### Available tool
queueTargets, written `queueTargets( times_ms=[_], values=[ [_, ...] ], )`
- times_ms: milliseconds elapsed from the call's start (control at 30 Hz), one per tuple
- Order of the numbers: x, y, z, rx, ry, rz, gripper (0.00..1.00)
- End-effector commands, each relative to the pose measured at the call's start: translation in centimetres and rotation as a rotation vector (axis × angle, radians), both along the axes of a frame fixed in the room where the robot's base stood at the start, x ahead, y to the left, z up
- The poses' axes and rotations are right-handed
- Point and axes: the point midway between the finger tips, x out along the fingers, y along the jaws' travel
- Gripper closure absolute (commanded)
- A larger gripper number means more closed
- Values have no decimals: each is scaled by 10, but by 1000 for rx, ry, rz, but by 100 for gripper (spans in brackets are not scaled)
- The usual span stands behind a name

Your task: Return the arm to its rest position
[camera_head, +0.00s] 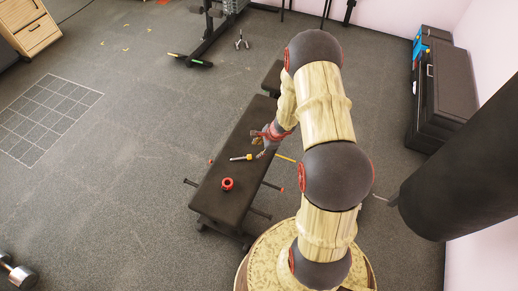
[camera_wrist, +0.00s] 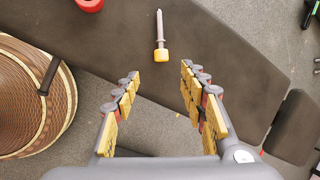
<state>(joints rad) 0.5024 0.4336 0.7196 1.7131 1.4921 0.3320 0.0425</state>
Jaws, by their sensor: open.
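My gripper (camera_head: 266,142) is over the black weight bench (camera_head: 222,197) in the head view. In the wrist view my gripper (camera_wrist: 160,84) has its two yellow-padded fingers spread apart with nothing between them. A small tool with a yellow end (camera_head: 241,157) lies on the bench, just left of my gripper. In the wrist view this tool (camera_wrist: 161,40) lies beyond the fingertips, apart from them. My arm reaches up from the base and bends down to the bench.
A red ring-like object (camera_head: 227,184) lies on the bench's near part. A black case (camera_head: 449,95) stands by the right wall. A dumbbell (camera_head: 17,272) lies at the lower left. A wooden cabinet (camera_head: 29,27) is at the upper left. The floor left of the bench is mostly clear.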

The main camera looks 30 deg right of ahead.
Motion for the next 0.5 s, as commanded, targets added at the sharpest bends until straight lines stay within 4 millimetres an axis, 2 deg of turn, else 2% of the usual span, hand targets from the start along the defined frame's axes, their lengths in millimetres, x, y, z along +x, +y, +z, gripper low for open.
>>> queueTargets(
  times_ms=[333, 433, 500],
  values=[
    [1, 2, 1, 7, -4, 5, 57],
    [-4, 16, 1, 32, -8, 71, 57],
    [-19, 32, 0, 57, 6, 149, 57]
  ],
)
